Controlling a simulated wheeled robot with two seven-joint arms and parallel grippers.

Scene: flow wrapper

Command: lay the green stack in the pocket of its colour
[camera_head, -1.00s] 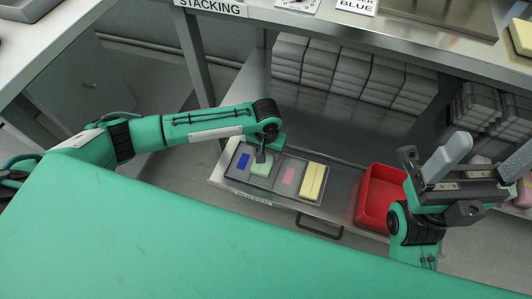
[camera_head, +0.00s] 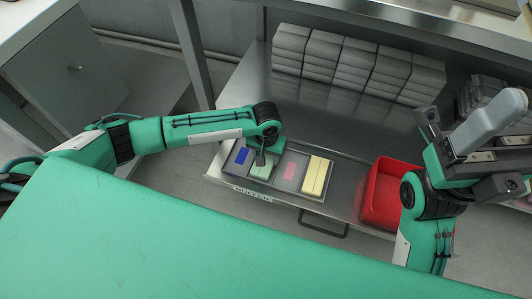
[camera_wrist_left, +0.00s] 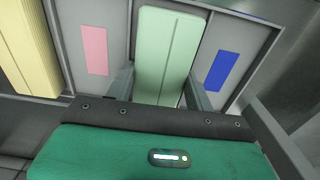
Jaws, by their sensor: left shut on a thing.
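My left gripper (camera_head: 261,160) is shut on the pale green stack (camera_head: 260,173), from above. In the left wrist view the green stack (camera_wrist_left: 166,48) stands lengthwise between the two fingers. It is over or in the pocket between the blue-marked and pink-marked ones, in line with it. I cannot tell if it touches the floor. The pocket's own colour mark is hidden under it. The grey tray (camera_head: 233,170) has a blue patch (camera_head: 242,156), a pink patch (camera_head: 290,171) and a yellow stack (camera_head: 315,176) in its other pockets. My right gripper (camera_head: 468,155) is at the far right; its jaws are unclear.
A red bin (camera_head: 383,194) stands right of the tray on the steel shelf (camera_head: 300,115). Several grey stacks (camera_head: 345,65) stand at the back of the shelf. The shelf between them and the tray is clear. An upper shelf edge (camera_head: 400,35) crosses above.

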